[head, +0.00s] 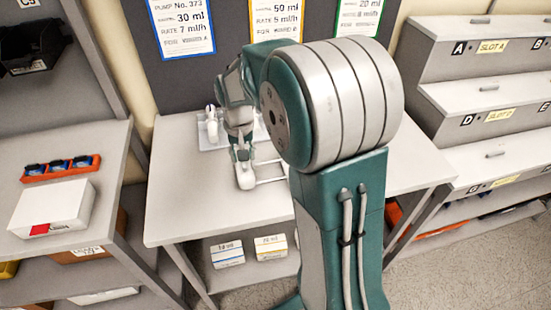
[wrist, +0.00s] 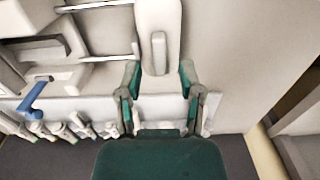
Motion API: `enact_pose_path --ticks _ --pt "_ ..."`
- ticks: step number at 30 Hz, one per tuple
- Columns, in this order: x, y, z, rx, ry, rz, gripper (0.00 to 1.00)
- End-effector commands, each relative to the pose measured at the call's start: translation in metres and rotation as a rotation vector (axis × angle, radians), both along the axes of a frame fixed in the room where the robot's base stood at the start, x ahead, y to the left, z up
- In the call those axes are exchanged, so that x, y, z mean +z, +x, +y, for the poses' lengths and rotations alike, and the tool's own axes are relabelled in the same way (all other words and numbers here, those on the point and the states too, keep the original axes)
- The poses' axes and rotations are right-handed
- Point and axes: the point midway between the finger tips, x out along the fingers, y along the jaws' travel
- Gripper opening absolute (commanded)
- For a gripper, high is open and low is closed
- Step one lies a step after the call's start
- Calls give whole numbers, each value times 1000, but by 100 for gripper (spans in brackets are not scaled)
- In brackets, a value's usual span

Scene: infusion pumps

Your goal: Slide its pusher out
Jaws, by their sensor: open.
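The white pump body (wrist: 20,55) is at the left of the wrist view, with a blue lever (wrist: 33,97). Two metal rods (wrist: 95,5) run from it to the pusher (wrist: 158,22), a white block with a rounded arm. My gripper (wrist: 160,78) is open, its green fingers on either side of the pusher arm's near end; I cannot tell whether they touch it. In the head view my gripper (head: 240,150) is over the table, and the pusher (head: 247,182) shows just below it. My arm hides most of the pump there.
The table (head: 175,215) is bare at its front left. A row of several small fittings (wrist: 75,128) lies along the far edge in the wrist view. A side shelf with a white box (head: 52,208) stands left; a stepped slot rack (head: 470,100) stands right.

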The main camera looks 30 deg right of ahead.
Motion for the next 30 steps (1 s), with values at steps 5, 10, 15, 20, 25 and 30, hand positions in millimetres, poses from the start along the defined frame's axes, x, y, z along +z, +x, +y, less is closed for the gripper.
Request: enact_pose_path --ticks 5,10,15,20,25,30 --pt "16 0 0 0 -1 -2 49" --pt "31 0 0 0 -1 -2 49" --pt "45 0 0 0 -1 -2 49" --pt "56 0 0 0 0 -1 49" --pt "58 0 0 0 0 1 49" --pt "58 0 0 0 0 1 49"
